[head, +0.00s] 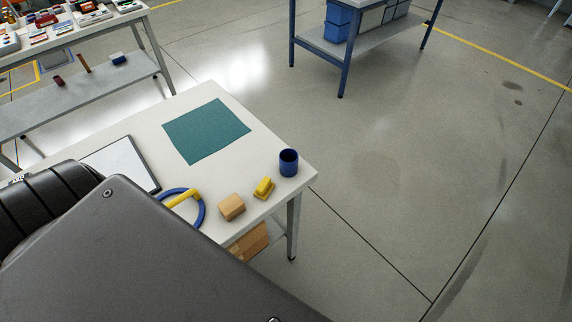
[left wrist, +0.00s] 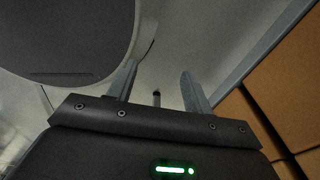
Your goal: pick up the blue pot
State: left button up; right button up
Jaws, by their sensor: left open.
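The blue pot (head: 289,162) stands upright near the right corner of the white table (head: 290,190) in the head view. It is a small dark blue cylinder with an open top. My left gripper (left wrist: 158,88) shows only in the left wrist view, with its two fingers apart and nothing between them. Its view holds no sign of the pot. My right gripper is in neither view. A large dark part of my own body covers the lower left of the head view and hides part of the table.
On the table are a teal mat (head: 206,130), a yellow object (head: 264,188), a wooden block (head: 231,207), a blue ring with a yellow bar (head: 203,212) and a grey panel (head: 122,163). Brown boxes (head: 250,243) sit below. Open floor lies right.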

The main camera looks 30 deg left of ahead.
aim_at(288, 158)
jog(key=k, duration=0.5)
jog(key=z, duration=1.95)
jog(key=i, duration=1.35)
jog(key=u, duration=2.55)
